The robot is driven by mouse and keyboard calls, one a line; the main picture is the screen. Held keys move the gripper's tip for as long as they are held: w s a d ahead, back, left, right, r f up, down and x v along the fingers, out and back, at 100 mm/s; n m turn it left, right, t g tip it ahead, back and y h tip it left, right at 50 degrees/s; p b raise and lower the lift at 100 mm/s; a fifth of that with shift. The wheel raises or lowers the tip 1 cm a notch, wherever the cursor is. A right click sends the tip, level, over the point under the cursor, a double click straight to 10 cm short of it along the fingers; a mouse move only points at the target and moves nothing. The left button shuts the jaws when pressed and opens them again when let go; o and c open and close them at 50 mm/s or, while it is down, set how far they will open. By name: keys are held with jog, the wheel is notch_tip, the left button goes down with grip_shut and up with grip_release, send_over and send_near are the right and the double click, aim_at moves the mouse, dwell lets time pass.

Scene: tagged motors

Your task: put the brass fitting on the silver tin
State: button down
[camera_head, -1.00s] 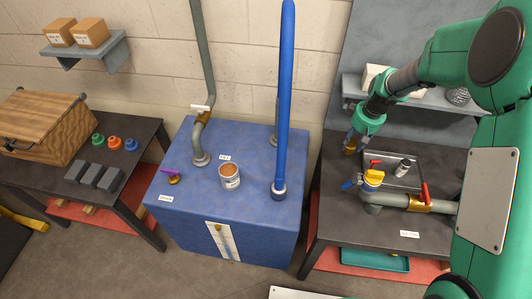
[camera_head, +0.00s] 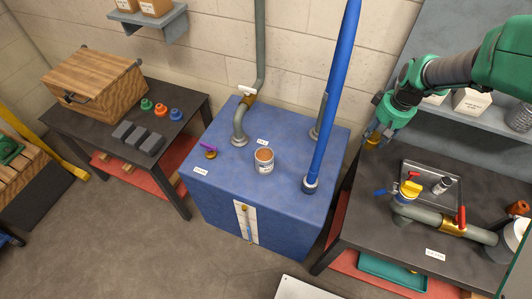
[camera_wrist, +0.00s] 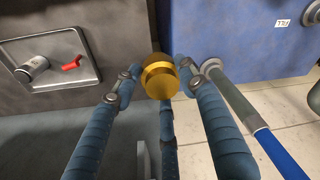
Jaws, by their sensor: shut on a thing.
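My gripper (camera_head: 372,136) is shut on the brass fitting (camera_head: 371,143), above the back left edge of the right-hand table. In the wrist view the round gold fitting (camera_wrist: 160,77) sits between the two blue fingertips. The silver tin (camera_head: 265,166) has a pale label and an orange-brown top. It stands upright on the blue tank (camera_head: 225,185), left of my gripper and apart from it.
A tall blue pipe (camera_head: 331,100) rises from the tank between my gripper and the tin. A grey pipe (camera_head: 240,122) and a purple-handled valve (camera_head: 209,150) stand left of the tin. The right table (camera_head: 385,235) holds a metal tray (camera_head: 420,192) and a valved pipe (camera_head: 430,218).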

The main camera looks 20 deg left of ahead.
jog(key=s+a+n+p, duration=0.2)
jog(key=s+a+p, duration=0.2)
jog(key=s+a, duration=2.05)
jog(key=shift+w+a+f, duration=0.1)
jog(key=shift+a+f, duration=0.05)
jog(key=shift+f, duration=0.7)
jog(key=shift+w+a+f, duration=0.1)
jog(key=shift+f, duration=0.75)
jog(key=shift+w+a+f, duration=0.1)
jog(key=shift+a+f, duration=0.05)
jog(key=shift+f, duration=0.7)
jog(key=w+a, duration=0.3)
jog(key=w, duration=0.1)
jog(key=w+a+f+b, duration=0.1)
jog(key=w+a, duration=0.2)
jog(key=w+a+b, duration=0.1)
jog(key=w+a, duration=0.2)
jog(key=w, duration=0.1)
jog(key=shift+w+a+f, duration=0.15)
jog(key=shift+w+a, duration=0.15)
jog(key=shift+a, duration=0.05)
